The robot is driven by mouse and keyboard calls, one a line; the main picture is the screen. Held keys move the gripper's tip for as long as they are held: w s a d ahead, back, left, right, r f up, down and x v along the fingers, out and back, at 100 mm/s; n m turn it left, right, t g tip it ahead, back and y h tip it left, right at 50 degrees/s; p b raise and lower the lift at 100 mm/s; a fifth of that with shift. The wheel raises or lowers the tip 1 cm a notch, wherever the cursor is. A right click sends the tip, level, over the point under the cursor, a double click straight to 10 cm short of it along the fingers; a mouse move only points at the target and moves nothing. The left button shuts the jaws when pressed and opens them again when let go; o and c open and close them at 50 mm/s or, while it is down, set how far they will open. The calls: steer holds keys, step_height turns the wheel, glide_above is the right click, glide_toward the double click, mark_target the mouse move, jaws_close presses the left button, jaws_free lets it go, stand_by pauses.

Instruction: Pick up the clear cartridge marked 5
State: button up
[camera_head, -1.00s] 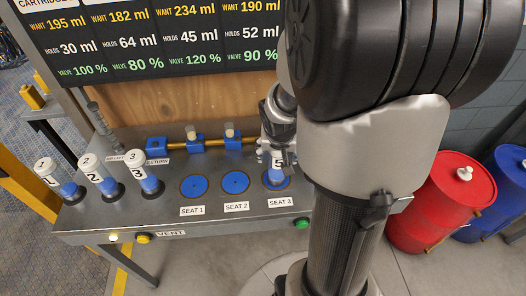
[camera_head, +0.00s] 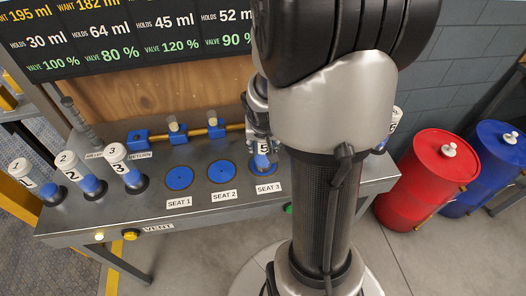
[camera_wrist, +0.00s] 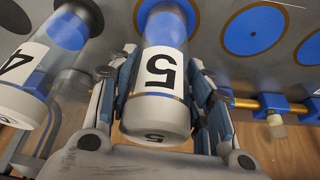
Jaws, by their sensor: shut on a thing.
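The clear cartridge marked 5 (camera_wrist: 163,62) has blue fill and a white cap and label; in the head view it stands upright at seat 3 (camera_head: 264,150). Its lower end is over the blue disc of seat 3, but I cannot tell whether it touches. My gripper (camera_wrist: 162,92) is shut on it, one finger on each side. In the head view my gripper (camera_head: 262,125) is partly hidden behind my arm.
A cartridge marked 4 (camera_wrist: 62,45) stands close beside it. Cartridges 1 (camera_head: 24,176), 2 (camera_head: 72,166) and 3 (camera_head: 120,158) stand at the left. Seat 1 (camera_head: 179,178) and seat 2 (camera_head: 222,172) are empty. Red (camera_head: 435,175) and blue (camera_head: 497,150) drums stand right.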

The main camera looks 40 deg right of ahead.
jaws_close()
stand_by(0.4)
